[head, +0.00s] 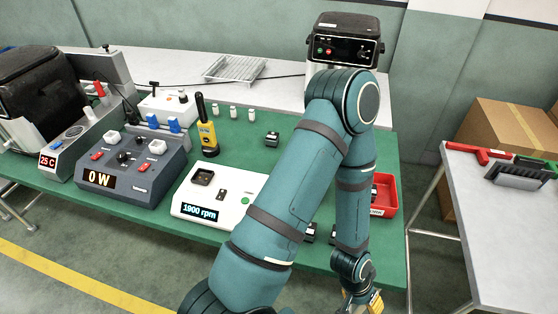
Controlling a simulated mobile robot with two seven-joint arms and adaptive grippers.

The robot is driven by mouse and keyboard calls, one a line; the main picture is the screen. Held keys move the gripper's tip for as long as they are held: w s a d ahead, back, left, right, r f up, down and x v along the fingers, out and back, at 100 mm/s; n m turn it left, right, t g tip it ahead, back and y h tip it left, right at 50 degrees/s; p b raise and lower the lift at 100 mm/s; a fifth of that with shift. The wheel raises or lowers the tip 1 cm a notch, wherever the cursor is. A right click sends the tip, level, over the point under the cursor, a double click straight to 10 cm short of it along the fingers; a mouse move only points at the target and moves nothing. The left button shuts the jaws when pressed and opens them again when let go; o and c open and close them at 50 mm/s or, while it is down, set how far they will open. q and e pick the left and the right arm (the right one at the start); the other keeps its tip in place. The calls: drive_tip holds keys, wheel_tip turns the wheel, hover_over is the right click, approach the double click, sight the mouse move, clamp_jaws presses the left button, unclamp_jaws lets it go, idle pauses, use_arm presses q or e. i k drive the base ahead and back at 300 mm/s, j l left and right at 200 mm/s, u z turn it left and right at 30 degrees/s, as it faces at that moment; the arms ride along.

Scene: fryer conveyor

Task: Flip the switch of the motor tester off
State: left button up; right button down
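The motor tester appears to be the white console (183,208) at the front of the green table, with a display reading 1900 rpm. The tester's right end is partly behind my arm. That arm, seemingly my left, rises from the bottom, bends and comes down right of the tester. Its gripper (362,302) is at the bottom edge, apart from the tester and mostly cut off, with a yellow part beside it. My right gripper is out of view.
Left of the tester stands a grey console (140,180) reading 0 W. A yellow-black handheld device (207,135) stands behind. A red bin (384,196) lies right of my arm, with small black parts nearby. A side table (500,220) is at the right.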

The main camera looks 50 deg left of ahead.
sight(221, 194)
drive_tip(key=u, duration=2.25)
